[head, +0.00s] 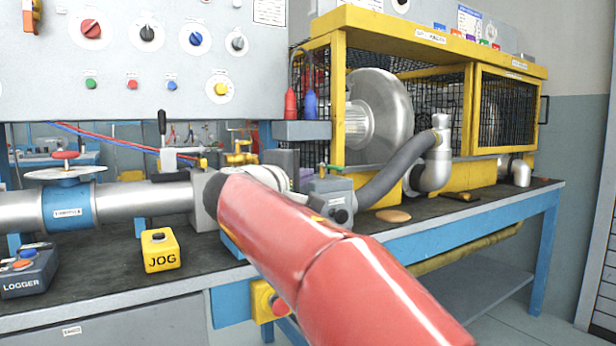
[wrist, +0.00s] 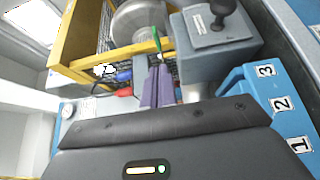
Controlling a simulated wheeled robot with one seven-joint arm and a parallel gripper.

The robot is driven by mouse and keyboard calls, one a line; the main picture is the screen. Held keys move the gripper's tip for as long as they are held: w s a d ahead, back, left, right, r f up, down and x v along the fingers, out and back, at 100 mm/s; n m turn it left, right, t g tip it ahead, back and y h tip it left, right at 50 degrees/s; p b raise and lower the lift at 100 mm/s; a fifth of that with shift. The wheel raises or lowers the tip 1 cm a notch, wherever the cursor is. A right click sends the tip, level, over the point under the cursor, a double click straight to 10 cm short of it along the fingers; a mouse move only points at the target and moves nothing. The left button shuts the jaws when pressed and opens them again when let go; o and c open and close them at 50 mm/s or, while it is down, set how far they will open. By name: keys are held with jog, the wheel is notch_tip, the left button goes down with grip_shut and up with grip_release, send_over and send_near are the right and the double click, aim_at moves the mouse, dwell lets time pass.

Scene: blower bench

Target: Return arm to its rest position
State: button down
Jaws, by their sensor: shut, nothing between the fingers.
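My gripper (wrist: 158,72) shows in the wrist view as two purple-grey fingers close together, shut and empty. My dark hand housing fills the bottom of that view. In the head view my red arm (head: 300,240) reaches from the lower right over the bench's front edge toward the middle. Its far end is by the grey valve box (head: 338,200), and the gripper is mostly hidden or hard to make out there. In the wrist view the grey box with a black knob (wrist: 215,38) is just right of the fingers. I cannot tell whether anything touches.
The bench (head: 480,207) carries a yellow JOG box (head: 159,250), a LOGGER box (head: 28,272), a pipe with a blue valve (head: 68,206) and a grey hose (head: 390,177). A yellow blower cage (head: 440,40) stands behind. A blue numbered rack (wrist: 262,92) is right in the wrist view.

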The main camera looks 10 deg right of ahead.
jog(key=s+d+v, duration=0.1)
jog(key=v, duration=0.4)
jog(key=s+d+f+m+g+y+p, duration=0.2)
jog(key=s+d+f+g+y, duration=0.15)
jog(key=s+f, duration=0.35)
jog(key=s+d+f+m+g+y+p, duration=0.2)
jog(key=s+d+f+p, duration=0.15)
jog(key=s+f, duration=0.45)
jog(key=s+a+f+m+g+y+p, duration=0.1)
jog(key=s+a+f+m+y, duration=0.1)
jog(key=s+f, duration=0.4)
jog(key=s+a+f+m+g+y+p, duration=0.1)
jog(key=s+a+f+m+y, duration=0.1)
jog(key=s+f, duration=0.4)
jog(key=shift+s+a+m+y, duration=0.15)
jog(key=shift+m+y, duration=0.75)
jog(key=shift+y, duration=0.25)
